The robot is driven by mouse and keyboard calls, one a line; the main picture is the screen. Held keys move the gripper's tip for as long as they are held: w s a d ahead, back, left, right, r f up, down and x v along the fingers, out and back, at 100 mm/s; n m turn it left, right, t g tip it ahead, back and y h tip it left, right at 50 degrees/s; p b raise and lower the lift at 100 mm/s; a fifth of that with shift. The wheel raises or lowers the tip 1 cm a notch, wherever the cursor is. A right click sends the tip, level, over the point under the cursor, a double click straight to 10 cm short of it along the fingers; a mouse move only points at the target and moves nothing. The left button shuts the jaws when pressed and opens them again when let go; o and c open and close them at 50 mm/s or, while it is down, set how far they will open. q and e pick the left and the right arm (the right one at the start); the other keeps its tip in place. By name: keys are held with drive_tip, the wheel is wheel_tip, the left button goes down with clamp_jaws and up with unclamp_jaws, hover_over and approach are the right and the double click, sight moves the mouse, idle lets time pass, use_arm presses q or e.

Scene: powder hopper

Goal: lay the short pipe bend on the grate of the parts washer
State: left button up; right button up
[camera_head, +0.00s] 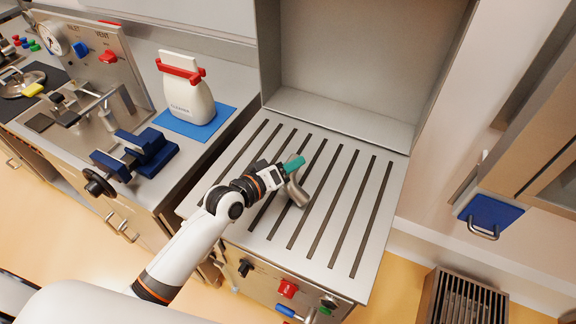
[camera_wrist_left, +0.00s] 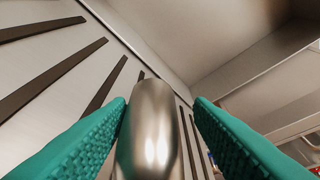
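The short pipe bend (camera_head: 297,191) is a shiny grey metal piece on the slotted grate (camera_head: 338,215) of the parts washer, near its middle. My left gripper (camera_head: 292,164) is at the pipe bend, with its green fingers at the bend's upper end. In the left wrist view the pipe bend (camera_wrist_left: 152,135) stands between the two green fingers. A gap shows between it and the right finger, and the left fingertip overlaps its edge, so the fingers look open around it. Whether the left finger touches it is unclear. My right gripper is not in view.
The washer's tall metal back and side walls (camera_head: 345,60) rise behind the grate. To the left, a cleaner bottle (camera_head: 188,95) stands on a blue mat (camera_head: 212,122), beside a dark blue vise (camera_head: 140,155). The right side of the grate is clear.

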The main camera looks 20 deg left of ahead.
use_arm(q)
drive_tip(key=shift+o, duration=1)
drive_tip(key=b+v, duration=0.1)
drive_tip(key=v, duration=1.1)
drive_tip(key=shift+a+f, duration=0.1)
